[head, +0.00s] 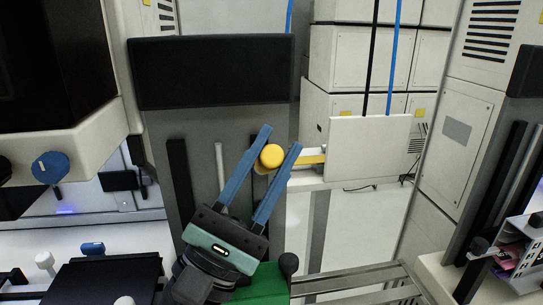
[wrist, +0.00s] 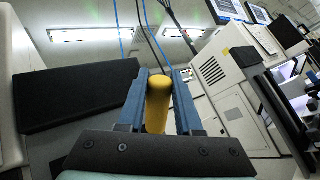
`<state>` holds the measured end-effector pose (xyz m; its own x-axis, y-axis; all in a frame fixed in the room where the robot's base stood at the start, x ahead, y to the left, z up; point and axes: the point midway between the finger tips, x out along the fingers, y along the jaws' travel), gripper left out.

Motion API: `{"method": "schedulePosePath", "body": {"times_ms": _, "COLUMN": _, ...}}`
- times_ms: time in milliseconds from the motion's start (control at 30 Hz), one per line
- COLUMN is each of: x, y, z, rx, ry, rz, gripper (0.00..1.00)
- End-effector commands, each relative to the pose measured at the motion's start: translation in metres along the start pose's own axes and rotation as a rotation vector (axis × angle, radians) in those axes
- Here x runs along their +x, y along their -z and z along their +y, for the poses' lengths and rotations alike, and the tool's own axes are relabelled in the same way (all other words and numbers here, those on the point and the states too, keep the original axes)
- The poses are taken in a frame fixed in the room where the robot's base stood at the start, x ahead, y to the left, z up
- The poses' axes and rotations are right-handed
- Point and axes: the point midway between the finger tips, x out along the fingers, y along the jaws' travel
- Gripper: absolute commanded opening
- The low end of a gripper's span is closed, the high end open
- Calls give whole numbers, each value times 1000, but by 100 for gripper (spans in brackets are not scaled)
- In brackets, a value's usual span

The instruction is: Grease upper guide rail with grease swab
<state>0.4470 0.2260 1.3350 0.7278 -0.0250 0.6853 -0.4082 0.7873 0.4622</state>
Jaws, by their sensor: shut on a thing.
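My gripper (head: 281,138) is raised in front of a grey machine column, its two long blue fingers pointing up. It is shut on a yellow cylinder, likely the grease swab's handle (head: 271,156), seen nearly end-on. In the wrist view the yellow handle (wrist: 158,103) sits between the blue fingers (wrist: 159,74); I cannot see a swab tip. A pale vertical rod (head: 220,165) stands between dark strips on the column, left of and behind the fingers. I cannot tell whether it is the upper guide rail.
A wide black box (head: 210,70) tops the column. A machine with a blue knob (head: 50,167) is at left. Metal rails (head: 355,281) run low at right, beside a green surface (head: 262,285). White cabinets (head: 345,65) stand behind; pale floor (head: 355,215) is open between.

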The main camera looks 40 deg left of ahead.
Motion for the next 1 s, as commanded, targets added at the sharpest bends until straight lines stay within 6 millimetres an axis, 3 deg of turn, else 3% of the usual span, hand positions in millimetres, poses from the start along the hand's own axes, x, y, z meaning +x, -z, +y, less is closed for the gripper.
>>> {"method": "schedulePosePath", "body": {"times_ms": 400, "x": -26, "y": 20, "z": -17, "rx": 2, "ry": -1, "rz": 2, "gripper": 0}}
{"method": "schedulePosePath", "body": {"times_ms": 667, "x": -30, "y": 23, "z": -20, "rx": 1, "ry": 0, "rz": 1, "gripper": 0}}
{"method": "schedulePosePath", "body": {"times_ms": 1000, "x": -50, "y": 40, "z": -33, "rx": 0, "ry": 0, "rz": 0, "gripper": 0}}
